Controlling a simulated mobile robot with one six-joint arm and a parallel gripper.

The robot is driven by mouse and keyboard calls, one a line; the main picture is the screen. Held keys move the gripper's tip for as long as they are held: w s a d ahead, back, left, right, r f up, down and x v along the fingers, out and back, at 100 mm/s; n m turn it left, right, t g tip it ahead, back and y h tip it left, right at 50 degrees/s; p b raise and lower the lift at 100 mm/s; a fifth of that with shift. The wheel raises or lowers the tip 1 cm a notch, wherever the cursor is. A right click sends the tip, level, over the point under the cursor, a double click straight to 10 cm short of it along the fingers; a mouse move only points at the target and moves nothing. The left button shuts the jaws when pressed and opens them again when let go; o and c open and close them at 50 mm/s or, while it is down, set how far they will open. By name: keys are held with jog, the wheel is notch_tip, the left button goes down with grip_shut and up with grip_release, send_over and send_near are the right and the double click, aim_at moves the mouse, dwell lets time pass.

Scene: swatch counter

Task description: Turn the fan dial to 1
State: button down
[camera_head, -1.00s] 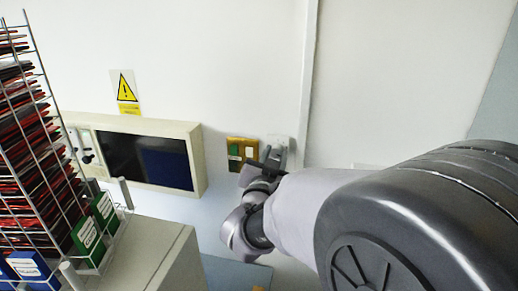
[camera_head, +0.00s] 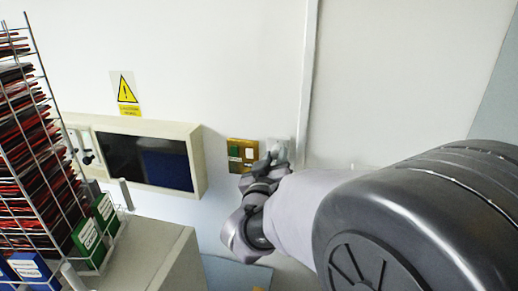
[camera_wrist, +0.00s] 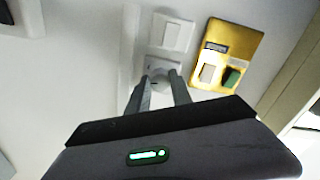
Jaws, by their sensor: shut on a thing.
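The fan dial (camera_wrist: 160,74) is a pale round knob on a light wall plate, seen between my fingertips in the wrist view. My gripper (camera_wrist: 159,80) has one finger on each side of the knob and is shut on it. The fingers partly cover the dial, and I cannot read its marks or setting. In the head view my gripper (camera_head: 273,160) is at the wall, over the lower part of the pale plate (camera_head: 279,146), and the dial itself is hidden there.
A brass plate (camera_head: 231,155) with a green and a white switch is just left of my gripper. A white rocker switch (camera_wrist: 172,32) is beside the dial. A framed dark panel (camera_head: 199,158), warning sign (camera_head: 124,87) and wire rack (camera_head: 42,116) stand farther left. A vertical conduit (camera_head: 308,75) runs close by.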

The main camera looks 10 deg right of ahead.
jog(key=n+p, duration=0.1)
jog(key=n, duration=0.3)
jog(key=shift+r, duration=0.1)
jog(key=shift+n+p, duration=0.7)
jog(key=shift+n, duration=1.4)
jog(key=c, duration=1.1)
grip_release()
jog(key=shift+c, duration=0.2)
jog(key=shift+s, duration=0.1)
jog(key=b+v, duration=0.5)
jog(key=v, duration=1.2)
jog(key=shift+s, duration=0.15)
